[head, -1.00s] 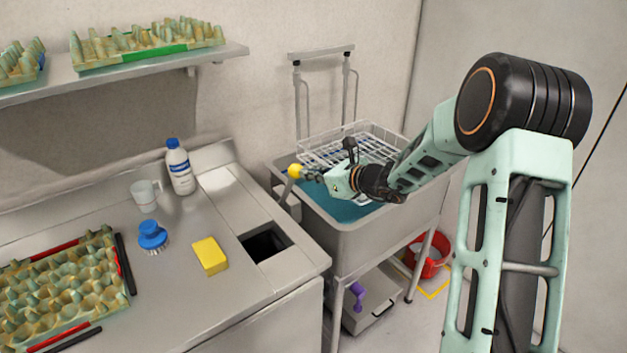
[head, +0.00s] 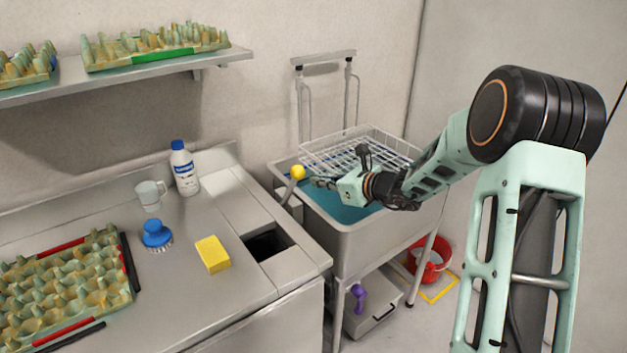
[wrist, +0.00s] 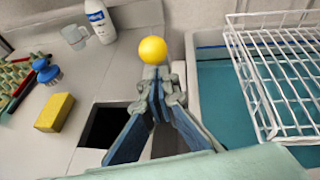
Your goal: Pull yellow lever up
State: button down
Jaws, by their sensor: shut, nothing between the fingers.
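The yellow lever's round knob (head: 298,172) sits on a grey arm (head: 288,192) at the left rim of the sink tub. The knob also shows in the wrist view (wrist: 153,50), just past my fingertips. My gripper (head: 316,182) is shut and empty, to the right of the knob in the head view. In the wrist view my fingertips (wrist: 157,80) come together just below the knob. I cannot tell whether they touch it. Most of the lever's arm is hidden behind my fingers in the wrist view.
A wire basket (head: 360,150) lies over the tub (head: 345,238) of blue-green water. The counter at left holds a yellow sponge (head: 212,254), a blue brush (head: 156,234), a bottle (head: 184,170), a mug (head: 149,195) and an egg tray (head: 128,290). A red bucket (head: 430,262) stands on the floor.

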jog(key=r+v, duration=0.1)
jog(key=v, duration=0.9)
jog(key=shift+w+r, duration=0.3)
jog(key=shift+a, duration=0.15)
